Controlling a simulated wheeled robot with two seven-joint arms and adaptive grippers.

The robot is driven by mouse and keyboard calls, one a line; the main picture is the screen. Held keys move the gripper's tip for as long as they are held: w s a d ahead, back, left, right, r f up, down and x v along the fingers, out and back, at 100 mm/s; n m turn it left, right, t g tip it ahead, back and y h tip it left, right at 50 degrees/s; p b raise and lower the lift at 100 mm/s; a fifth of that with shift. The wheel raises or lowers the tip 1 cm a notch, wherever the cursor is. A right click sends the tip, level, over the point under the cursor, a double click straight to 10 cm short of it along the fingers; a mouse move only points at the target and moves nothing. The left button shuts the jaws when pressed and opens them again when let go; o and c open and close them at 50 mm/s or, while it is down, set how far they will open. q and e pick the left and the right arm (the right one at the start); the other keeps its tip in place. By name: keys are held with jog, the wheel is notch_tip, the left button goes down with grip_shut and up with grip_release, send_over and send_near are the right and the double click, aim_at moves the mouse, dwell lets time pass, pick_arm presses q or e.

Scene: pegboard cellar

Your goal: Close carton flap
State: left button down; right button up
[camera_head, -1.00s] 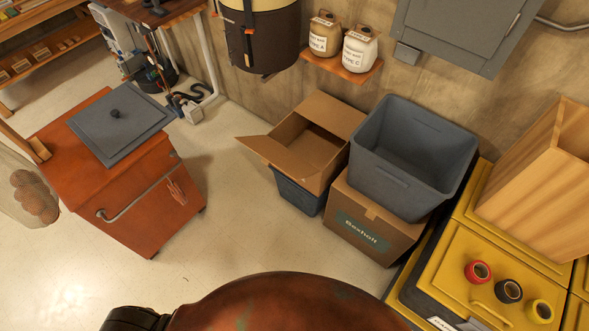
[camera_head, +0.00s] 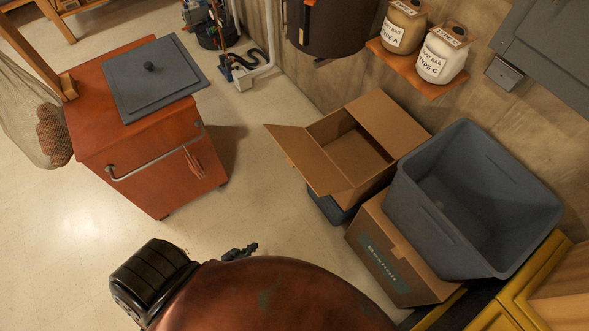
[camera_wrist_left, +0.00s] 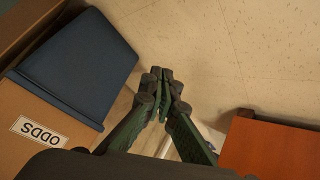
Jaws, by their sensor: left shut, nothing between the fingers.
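The open cardboard carton (camera_head: 350,155) sits tilted-looking on a dark crate (camera_head: 328,205) near the wall in the head view. One flap (camera_head: 308,158) sticks outward to the left, and another flap (camera_head: 393,122) stands out at the far right. My left gripper (camera_head: 242,252) is shut and empty, over the floor, left of and nearer than the carton, touching nothing. In the left wrist view its fingertips (camera_wrist_left: 163,78) meet over bare floor. My right gripper is out of view.
A grey bin (camera_head: 470,200) stands on a closed cardboard box (camera_head: 385,250) right of the carton. A red cabinet (camera_head: 150,165) with a grey lid stands at left. A shelf with two bags (camera_head: 440,55) hangs above. Floor between cabinet and carton is clear.

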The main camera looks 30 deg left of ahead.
pick_arm(q)
jog(key=w+a+r+n+t+h+b, duration=0.15)
jog(key=w+r+n+t+b, duration=0.45)
jog(key=w+r+t+b, duration=0.7)
notch_tip(320, 180, up, 20)
jog(key=w+d+n+t+h+b, duration=0.1)
jog(key=d+n+t+h+b, duration=0.1)
jog(key=h+b, duration=0.5)
jog(key=shift+w+d+t+h+b, duration=0.2)
jog(key=shift+w+t+h+b, duration=0.1)
jog(key=shift+t+h, duration=0.7)
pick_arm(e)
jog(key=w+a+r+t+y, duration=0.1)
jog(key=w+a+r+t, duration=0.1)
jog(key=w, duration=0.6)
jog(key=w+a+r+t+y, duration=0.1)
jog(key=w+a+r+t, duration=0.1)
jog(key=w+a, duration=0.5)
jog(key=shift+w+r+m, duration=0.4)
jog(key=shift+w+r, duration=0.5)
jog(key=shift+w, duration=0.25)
pick_arm(q)
jog(key=shift+r, duration=0.2)
